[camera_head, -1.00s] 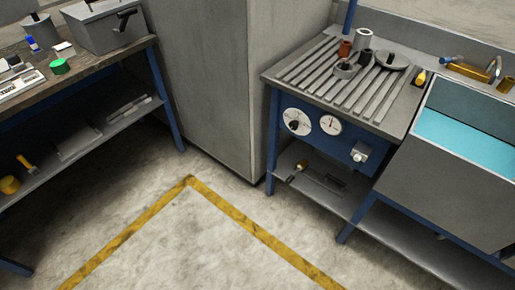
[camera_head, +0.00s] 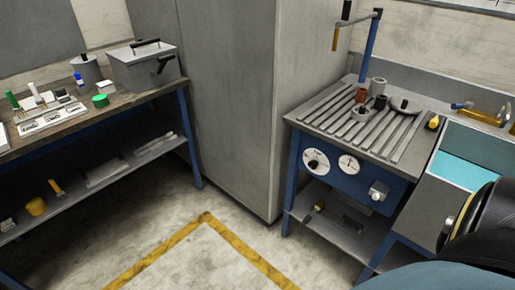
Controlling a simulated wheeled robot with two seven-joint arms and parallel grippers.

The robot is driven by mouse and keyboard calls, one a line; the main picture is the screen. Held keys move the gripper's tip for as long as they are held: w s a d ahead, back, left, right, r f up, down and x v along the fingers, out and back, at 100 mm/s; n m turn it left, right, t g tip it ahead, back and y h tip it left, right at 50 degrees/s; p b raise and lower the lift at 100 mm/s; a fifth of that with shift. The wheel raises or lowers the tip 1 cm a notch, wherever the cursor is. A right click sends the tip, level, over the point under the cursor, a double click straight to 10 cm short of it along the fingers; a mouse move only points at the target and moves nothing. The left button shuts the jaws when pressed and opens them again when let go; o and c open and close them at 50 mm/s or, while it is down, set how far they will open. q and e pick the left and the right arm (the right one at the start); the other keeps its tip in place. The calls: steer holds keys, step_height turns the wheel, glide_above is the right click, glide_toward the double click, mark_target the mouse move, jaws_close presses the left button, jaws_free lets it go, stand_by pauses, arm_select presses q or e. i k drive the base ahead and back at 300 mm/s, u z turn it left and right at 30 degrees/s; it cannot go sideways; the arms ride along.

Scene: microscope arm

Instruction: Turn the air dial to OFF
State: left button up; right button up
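The blue-framed bench with a slatted grey top (camera_head: 335,124) stands right of centre. Its blue front panel carries two round white dials. The right dial (camera_head: 349,164) has a thin pointer and looks like a gauge. A pale square-based knob or valve (camera_head: 378,192) sits lower right on the panel. Neither gripper shows. A dark rounded part of my own arm fills the lower right corner.
A sink with blue water (camera_head: 462,170) adjoins the bench on the right. A tall grey cabinet (camera_head: 228,100) stands left of the bench. A cluttered workbench (camera_head: 120,98) is at far left. The floor between, with yellow tape (camera_head: 165,250), is clear.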

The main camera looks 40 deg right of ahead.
mark_target(313, 164)
steer(key=u, duration=0.1)
steer(key=i, duration=1.05)
steer(key=z, duration=1.2)
steer(key=i, duration=0.5)
steer(key=z, duration=0.5)
